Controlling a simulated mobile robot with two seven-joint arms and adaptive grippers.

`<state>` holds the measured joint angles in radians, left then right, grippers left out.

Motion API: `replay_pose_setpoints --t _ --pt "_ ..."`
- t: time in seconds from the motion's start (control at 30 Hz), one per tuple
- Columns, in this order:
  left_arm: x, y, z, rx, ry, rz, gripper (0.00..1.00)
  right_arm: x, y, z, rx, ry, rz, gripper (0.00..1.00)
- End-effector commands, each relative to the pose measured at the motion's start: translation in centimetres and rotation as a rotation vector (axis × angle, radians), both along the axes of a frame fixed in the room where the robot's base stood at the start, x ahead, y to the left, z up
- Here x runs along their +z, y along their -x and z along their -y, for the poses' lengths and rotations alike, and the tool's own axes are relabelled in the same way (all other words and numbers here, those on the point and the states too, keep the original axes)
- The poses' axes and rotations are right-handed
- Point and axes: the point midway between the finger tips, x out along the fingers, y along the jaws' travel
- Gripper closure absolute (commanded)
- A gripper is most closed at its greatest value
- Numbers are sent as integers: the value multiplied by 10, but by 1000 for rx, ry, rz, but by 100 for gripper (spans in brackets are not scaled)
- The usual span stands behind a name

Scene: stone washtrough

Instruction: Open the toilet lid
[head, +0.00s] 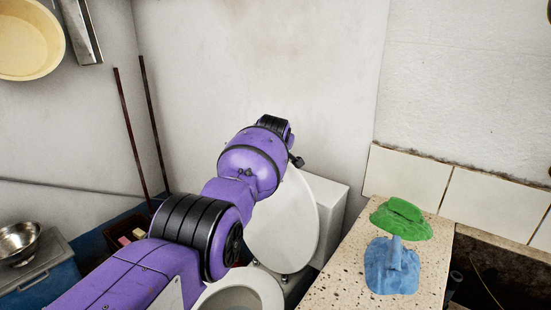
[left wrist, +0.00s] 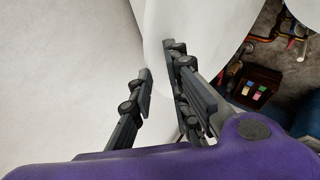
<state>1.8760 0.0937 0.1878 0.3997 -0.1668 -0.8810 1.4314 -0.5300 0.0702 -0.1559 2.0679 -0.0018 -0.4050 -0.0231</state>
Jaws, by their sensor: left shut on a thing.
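The white toilet lid (head: 288,225) stands raised and tilted in front of the white cistern (head: 333,205), with the toilet bowl (head: 243,292) exposed below it. My left arm reaches across from the left to the lid's upper edge. My left gripper (head: 297,161) is mostly hidden behind its own wrist in the head view. In the left wrist view, the two black fingers of the left gripper (left wrist: 163,85) are a little apart, with the edge of the white lid (left wrist: 205,30) between them; the gripper is shut on it. My right gripper is in neither view.
A speckled counter (head: 345,285) right of the toilet holds a green cloth (head: 402,217) and a blue cloth (head: 391,265). Two dark poles (head: 131,135) lean on the wall at left. A metal bowl (head: 18,240) stands at lower left. A yellow basin (head: 28,40) hangs at upper left.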

Motion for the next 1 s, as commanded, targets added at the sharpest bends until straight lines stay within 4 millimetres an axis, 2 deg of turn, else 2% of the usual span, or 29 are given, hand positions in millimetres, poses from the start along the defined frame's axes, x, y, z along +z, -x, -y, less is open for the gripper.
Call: replay_pose_setpoints --t 0.03,0.07,0.47,0.83,1.0 --pt "-3 -1 3 1 15 7 100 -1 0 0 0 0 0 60" --pt "-2 -1 3 1 15 7 82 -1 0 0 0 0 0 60" --pt "0 -1 7 -5 14 11 82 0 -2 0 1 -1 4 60" --pt "10 0 10 -10 19 22 82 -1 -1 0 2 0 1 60" --pt "17 6 10 -10 20 23 82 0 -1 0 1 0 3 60"
